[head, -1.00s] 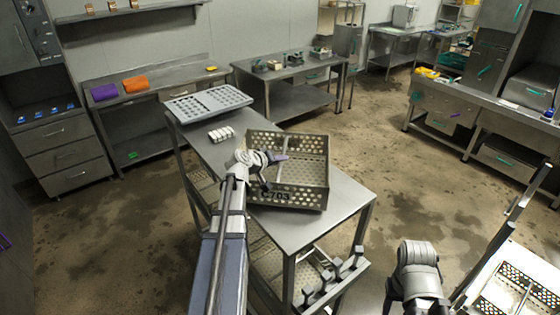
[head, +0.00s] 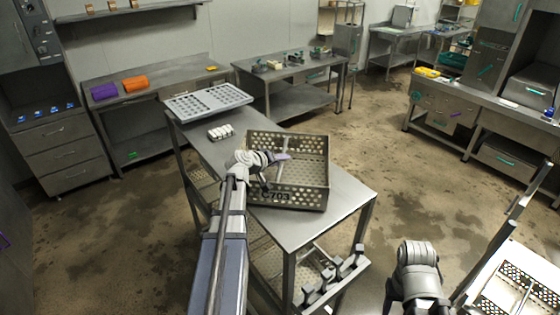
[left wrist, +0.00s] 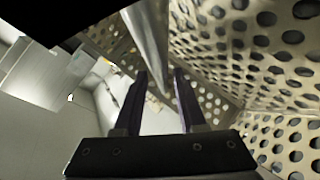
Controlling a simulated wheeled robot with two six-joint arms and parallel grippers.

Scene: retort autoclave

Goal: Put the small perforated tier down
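The small perforated tier (head: 308,197), a grey open box with holed walls and the mark C703, rests on a steel table (head: 345,205). My left gripper (head: 284,156) reaches over its near left side, with the purplish fingertips inside the tier. In the left wrist view, the gripper (left wrist: 160,82) has its two dark fingers apart, with a grey bar (left wrist: 150,40) of the tier in line with the gap between them. Holed walls (left wrist: 245,50) fill the right of that view. Only links of my right arm show at the lower right; its gripper is hidden.
Another perforated tray (head: 510,290) stands at the lower right. The table top right of the tier is clear.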

